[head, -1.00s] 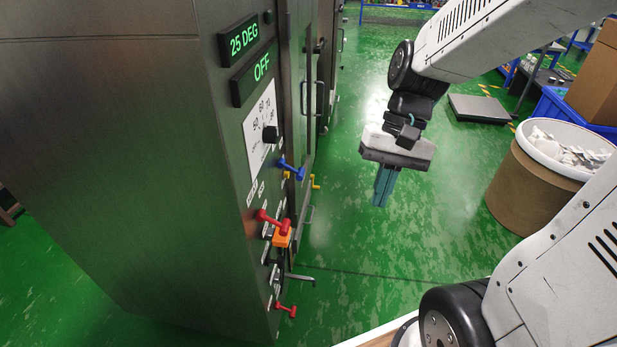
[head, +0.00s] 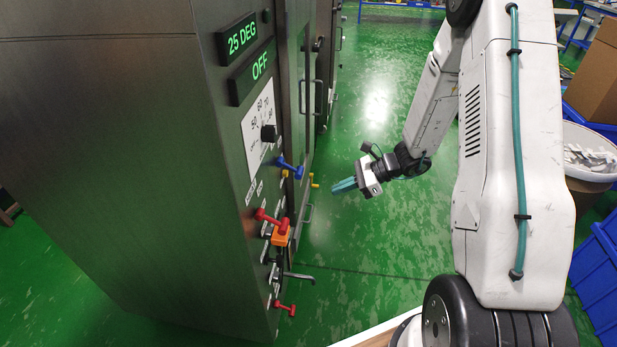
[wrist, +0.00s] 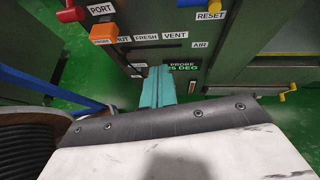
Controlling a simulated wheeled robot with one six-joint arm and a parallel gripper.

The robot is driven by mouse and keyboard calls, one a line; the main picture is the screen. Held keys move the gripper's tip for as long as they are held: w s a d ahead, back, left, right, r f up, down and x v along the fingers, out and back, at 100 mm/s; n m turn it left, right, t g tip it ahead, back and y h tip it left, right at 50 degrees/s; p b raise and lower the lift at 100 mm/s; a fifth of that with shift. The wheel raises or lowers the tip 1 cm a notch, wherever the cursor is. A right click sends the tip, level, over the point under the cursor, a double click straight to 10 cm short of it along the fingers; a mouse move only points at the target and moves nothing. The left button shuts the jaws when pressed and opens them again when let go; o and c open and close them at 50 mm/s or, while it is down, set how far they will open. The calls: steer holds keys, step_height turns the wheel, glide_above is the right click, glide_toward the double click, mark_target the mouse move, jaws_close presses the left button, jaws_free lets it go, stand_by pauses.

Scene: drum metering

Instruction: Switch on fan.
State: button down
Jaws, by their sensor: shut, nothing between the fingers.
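The grey metal cabinet (head: 130,150) stands at the left in the head view. Its upper display (head: 243,37) reads 25 DEG and the lower display (head: 260,66) reads OFF. Below are a dial with a black knob (head: 268,133), a blue lever (head: 291,168), a red lever (head: 272,219) with an orange block (head: 282,235), and a lower red handle (head: 286,308). I cannot read a fan label on any control. My gripper (head: 343,186) is shut and empty, right of the panel and apart from it, teal fingers pointing toward it. The fingers (wrist: 158,88) also show in the wrist view.
The wrist view shows labels PORT, FRESH, VENT, AIR, RESET and PROBE. A grey lever (head: 298,277) sticks out low on the cabinet. A yellow handle (head: 314,181) is beyond the panel. A drum (head: 590,185) and blue bins (head: 600,265) stand at the right. Green floor is clear between.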

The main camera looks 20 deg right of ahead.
mark_target(291, 168)
steer(key=w, duration=0.1)
steer(key=w+d+m+t, duration=0.1)
steer(key=w+m, duration=0.1)
steer(key=shift+w+d+r+t+h, duration=0.2)
steer(key=shift+w+r+t+h, duration=0.05)
steer(key=shift+t+h, duration=0.15)
steer(key=w+a+f, duration=0.1)
steer(key=w+a, duration=0.3)
steer(key=a, duration=0.4)
steer(key=shift+w, duration=0.3)
